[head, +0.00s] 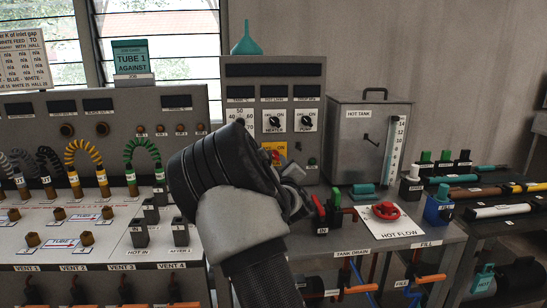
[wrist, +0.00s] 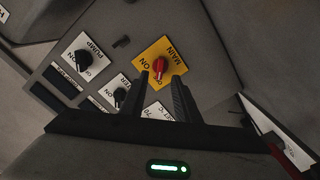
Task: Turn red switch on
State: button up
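The red switch (wrist: 158,67) is a rotary knob on a yellow plate marked MAIN (wrist: 170,47), with an ON label beside it. In the head view the yellow plate (head: 281,146) and a bit of the red knob (head: 275,154) show on the upright grey panel, partly hidden by my gripper. My gripper (wrist: 160,78) is open. Its two dark fingers point at the panel, with the red knob showing between and just beyond their tips. I cannot tell whether they touch it or exactly where the knob points.
Black PUMP (wrist: 84,60) and HEATER (wrist: 120,96) knobs sit near the yellow plate. The hot tank (head: 350,150) stands to the right. A red HOT FLOW valve (head: 385,210) and red and green levers (head: 320,206) stand on the bench below.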

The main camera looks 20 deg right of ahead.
aim_at(275, 157)
jog(key=p+x, duration=0.2)
jog(key=x, duration=0.4)
jog(key=shift+w+f, duration=0.1)
jog(key=shift+w, duration=0.1)
jog(key=shift+b, duration=0.45)
grip_shut()
jog(key=shift+d, duration=0.1)
dwell(0.8)
